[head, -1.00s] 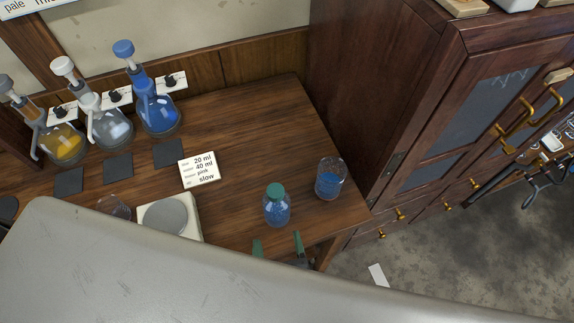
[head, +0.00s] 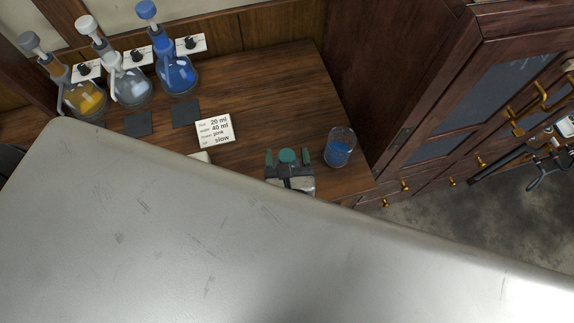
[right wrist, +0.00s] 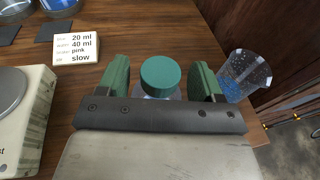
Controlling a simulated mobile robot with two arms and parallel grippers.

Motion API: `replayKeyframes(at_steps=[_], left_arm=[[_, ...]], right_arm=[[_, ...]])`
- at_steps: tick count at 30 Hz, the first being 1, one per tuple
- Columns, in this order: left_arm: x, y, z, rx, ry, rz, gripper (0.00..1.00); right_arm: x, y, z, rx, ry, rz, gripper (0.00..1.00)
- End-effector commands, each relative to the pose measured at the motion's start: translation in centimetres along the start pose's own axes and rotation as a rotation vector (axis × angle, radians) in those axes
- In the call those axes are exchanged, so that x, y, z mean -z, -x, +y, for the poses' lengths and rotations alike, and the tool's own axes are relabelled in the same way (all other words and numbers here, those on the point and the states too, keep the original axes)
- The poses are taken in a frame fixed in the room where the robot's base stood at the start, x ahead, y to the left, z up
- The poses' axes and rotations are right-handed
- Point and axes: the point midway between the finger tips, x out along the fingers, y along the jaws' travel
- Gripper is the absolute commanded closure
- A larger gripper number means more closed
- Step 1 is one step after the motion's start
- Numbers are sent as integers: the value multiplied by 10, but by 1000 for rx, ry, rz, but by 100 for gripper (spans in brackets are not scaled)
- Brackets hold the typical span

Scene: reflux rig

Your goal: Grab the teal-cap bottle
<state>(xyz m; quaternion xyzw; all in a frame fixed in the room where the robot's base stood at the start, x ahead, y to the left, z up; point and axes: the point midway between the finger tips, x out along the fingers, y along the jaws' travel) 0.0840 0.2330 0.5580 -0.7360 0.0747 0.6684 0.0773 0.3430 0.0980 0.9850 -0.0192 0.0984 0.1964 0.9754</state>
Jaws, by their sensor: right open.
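The teal-cap bottle (head: 288,156) stands on the wooden bench near its front right; only its cap shows clearly in the head view. In the right wrist view its teal cap (right wrist: 160,76) sits between the green fingers, with a little of the clear body below it. My right gripper (head: 287,157) is open, one finger on each side of the bottle, with a visible gap to the cap on both sides in the right wrist view (right wrist: 160,80). The lower bottle is hidden behind the gripper body. My left gripper is not in view.
A glass beaker with blue contents (head: 339,147) stands just right of the bottle. A label card (head: 215,130) lies to the left. Flasks with yellow, clear and blue (head: 178,75) contents stand at the back left. A scale (right wrist: 22,115) is left of the gripper.

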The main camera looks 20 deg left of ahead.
Motion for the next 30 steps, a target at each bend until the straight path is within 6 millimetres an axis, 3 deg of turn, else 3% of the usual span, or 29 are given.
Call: replayKeyframes(at_steps=[7, 20, 30], left_arm=[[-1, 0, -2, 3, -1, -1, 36], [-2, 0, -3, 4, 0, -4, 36], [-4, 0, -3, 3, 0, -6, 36]], right_arm=[[0, -2, 0, 0, 0, 0, 35], [2, -1, 0, 0, 1, 2, 100], [1, -1, 0, 0, 1, 5, 100]])
